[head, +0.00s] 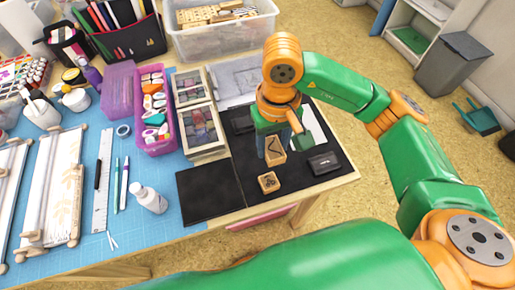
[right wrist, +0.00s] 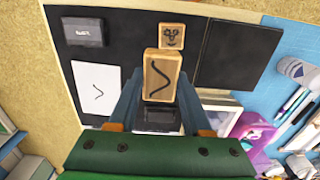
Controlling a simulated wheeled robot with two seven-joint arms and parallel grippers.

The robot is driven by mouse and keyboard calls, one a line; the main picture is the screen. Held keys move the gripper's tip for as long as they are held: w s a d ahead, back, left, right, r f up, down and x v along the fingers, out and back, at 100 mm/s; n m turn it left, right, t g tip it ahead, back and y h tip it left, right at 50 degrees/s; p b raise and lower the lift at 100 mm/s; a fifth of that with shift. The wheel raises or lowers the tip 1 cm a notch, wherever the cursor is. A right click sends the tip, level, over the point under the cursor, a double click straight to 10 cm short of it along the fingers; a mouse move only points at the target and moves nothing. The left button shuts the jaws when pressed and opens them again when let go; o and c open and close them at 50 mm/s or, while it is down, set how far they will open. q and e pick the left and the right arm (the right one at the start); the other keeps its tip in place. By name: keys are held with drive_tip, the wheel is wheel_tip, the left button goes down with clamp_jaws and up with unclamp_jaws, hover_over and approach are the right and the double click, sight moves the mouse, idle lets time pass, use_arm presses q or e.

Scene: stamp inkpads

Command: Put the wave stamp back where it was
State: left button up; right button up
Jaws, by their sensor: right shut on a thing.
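The wave stamp (head: 275,156) is a wooden block with a dark wavy line on its top. My right gripper (head: 273,140) is shut on it, and its blue fingers hold it from both sides in the right wrist view (right wrist: 160,80). I cannot tell whether its underside touches the black mat. A smaller wooden stamp (head: 268,182) with a dark printed figure is just in front of it; it also shows in the right wrist view (right wrist: 171,37). A white paper with a wavy mark (right wrist: 96,90) lies on the mat beside the stamp. My left gripper is not in view.
A black inkpad case (head: 325,163) lies to the right on the mat. Another dark case (right wrist: 158,118) shows between my fingers. A bare black mat (head: 210,192) lies left. Wooden boxes (head: 200,130) stand behind it. The table's front edge is close.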

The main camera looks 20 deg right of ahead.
drive_tip(key=w+f, duration=0.1)
drive_tip(key=f, duration=0.1)
drive_tip(key=w+f, duration=0.2)
drive_tip(key=w+a+f, duration=0.1)
drive_tip(key=w+f, duration=0.1)
drive_tip(key=shift+w+f, duration=0.1)
drive_tip(key=shift+w, duration=0.15)
wheel_tip(320, 180, down, 3)
drive_tip(key=shift+d+r+p, duration=0.1)
drive_tip(key=shift+p, duration=0.2)
drive_tip(key=shift+w+f, duration=0.1)
drive_tip(key=shift+f, duration=0.1)
drive_tip(key=shift+f+b, duration=0.25)
drive_tip(key=shift+b, duration=0.2)
drive_tip(key=o, duration=1.1)
drive_tip(key=shift+r, duration=0.1)
drive_tip(key=shift+r, duration=0.1)
